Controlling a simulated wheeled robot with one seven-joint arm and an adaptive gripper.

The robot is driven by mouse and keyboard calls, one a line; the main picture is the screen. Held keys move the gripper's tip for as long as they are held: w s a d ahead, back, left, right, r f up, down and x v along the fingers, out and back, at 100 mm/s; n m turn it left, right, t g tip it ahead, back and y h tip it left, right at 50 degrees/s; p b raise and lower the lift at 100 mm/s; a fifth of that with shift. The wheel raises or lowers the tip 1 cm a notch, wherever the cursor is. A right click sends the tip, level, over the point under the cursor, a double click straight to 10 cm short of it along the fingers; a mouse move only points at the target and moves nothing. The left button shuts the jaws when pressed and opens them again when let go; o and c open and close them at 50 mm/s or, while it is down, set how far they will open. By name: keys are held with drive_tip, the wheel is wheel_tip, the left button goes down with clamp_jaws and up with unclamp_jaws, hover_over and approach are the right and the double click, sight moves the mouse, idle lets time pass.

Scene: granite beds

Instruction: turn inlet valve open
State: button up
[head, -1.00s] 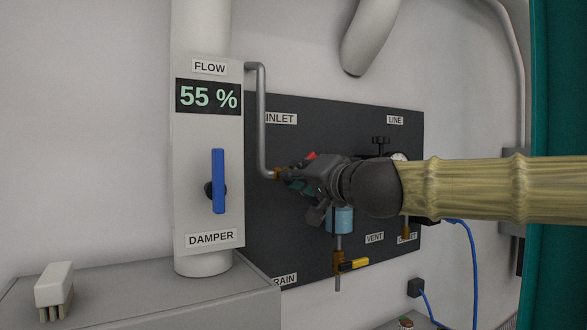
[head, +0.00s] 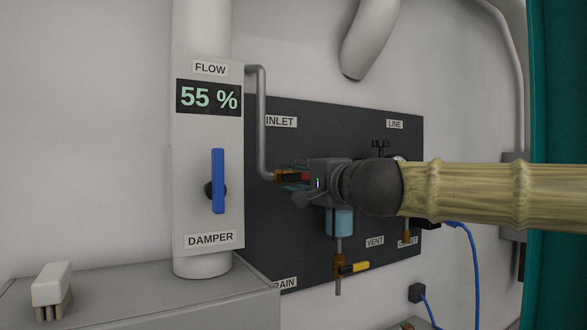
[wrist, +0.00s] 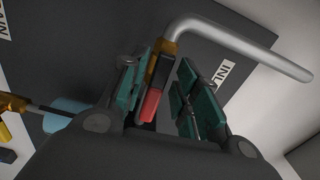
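The inlet valve's brass body (head: 286,176) sits at the end of the grey pipe under the INLET label. Its red handle (head: 305,176) lies roughly level in the head view, partly hidden by my gripper. In the wrist view the red handle (wrist: 152,101) extends from the brass body between my teal-padded fingers. My gripper (wrist: 160,88) is open around the handle; the left finger is close beside it, and a gap shows on the right. Whether the left pad touches is unclear. In the head view my gripper (head: 293,177) reaches in from the right.
The dark panel (head: 270,240) also carries a yellow-handled drain valve (head: 353,268) and a light-blue cylinder (head: 340,221) below my gripper. The damper column with its blue lever (head: 218,181) stands left; its display (head: 209,97) reads 55 %. A brush (head: 52,290) lies on the grey ledge.

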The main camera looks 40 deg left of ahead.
drive_tip(key=b+v, duration=0.1)
drive_tip(key=v, duration=0.5)
idle(0.3)
drive_tip(key=v, duration=1.2)
drive_tip(key=shift+f, duration=0.1)
